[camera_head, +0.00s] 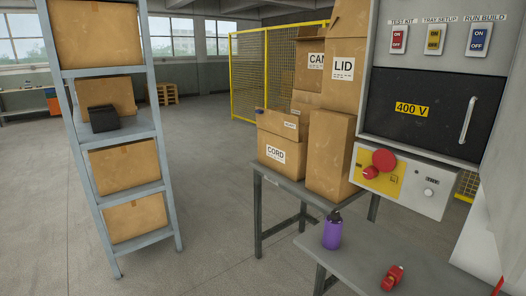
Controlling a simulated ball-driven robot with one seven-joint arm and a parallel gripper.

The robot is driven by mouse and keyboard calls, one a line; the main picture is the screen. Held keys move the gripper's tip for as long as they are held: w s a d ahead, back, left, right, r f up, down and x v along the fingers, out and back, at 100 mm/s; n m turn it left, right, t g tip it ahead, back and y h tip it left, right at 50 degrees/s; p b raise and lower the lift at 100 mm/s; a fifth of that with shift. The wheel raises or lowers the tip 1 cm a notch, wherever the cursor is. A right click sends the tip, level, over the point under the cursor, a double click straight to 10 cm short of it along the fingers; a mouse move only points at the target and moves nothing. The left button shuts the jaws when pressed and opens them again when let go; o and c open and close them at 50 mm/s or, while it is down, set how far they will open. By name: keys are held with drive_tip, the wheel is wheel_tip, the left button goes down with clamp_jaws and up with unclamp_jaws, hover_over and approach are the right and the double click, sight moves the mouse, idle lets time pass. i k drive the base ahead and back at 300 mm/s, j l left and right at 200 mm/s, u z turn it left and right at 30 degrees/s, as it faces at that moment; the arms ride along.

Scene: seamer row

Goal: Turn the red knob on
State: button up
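The red knob (384,160) is a large round red piece on a yellow plate (389,185), low on the front of a grey machine cabinet at the right. A smaller red part (371,173) sits at its lower left; I cannot tell whether the two are one piece. The knob's on or off position cannot be read at this size. My gripper is not in view.
A white dial (429,192) is right of the plate. Above is a dark 400 V door (420,112) with a handle. Boxes (329,155) stand close left. A bench (350,257) below carries a purple bottle (332,231) and red object (392,278). Open floor lies left.

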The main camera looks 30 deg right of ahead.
sight(384, 160)
drive_tip(key=i+j, duration=0.25)
drive_tip(key=i, duration=0.2)
drive_tip(key=i+j, duration=0.2)
drive_tip(key=i, duration=0.3)
drive_tip(key=i+j+z, duration=0.75)
drive_tip(key=i+j, duration=0.2)
drive_tip(key=z, duration=0.45)
